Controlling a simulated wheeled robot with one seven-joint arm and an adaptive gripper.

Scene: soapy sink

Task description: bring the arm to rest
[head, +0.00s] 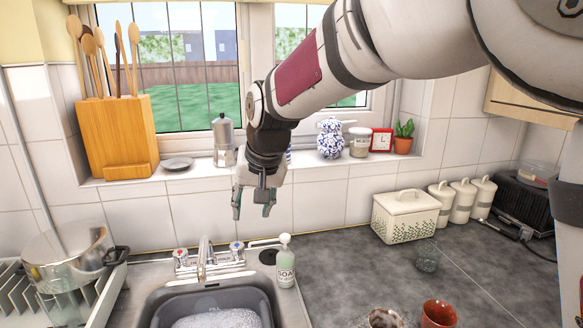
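My gripper (252,205) hangs at the end of my arm in the head view, pointing down in front of the tiled wall. Its two fingers are spread apart, with nothing seen between them. It is above and behind the sink, left of the soap bottle's line and higher than the tap (205,258). My arm reaches in from the upper right across the window.
A soap bottle (285,265) stands by the sink basin (160,314), which holds suds. A pot (68,262) is at left. A utensil block (118,137), moka pot (223,142) and jar (330,138) line the sill. A bread bin (406,216), glass (427,258) and red cup (438,315) stand on the counter.

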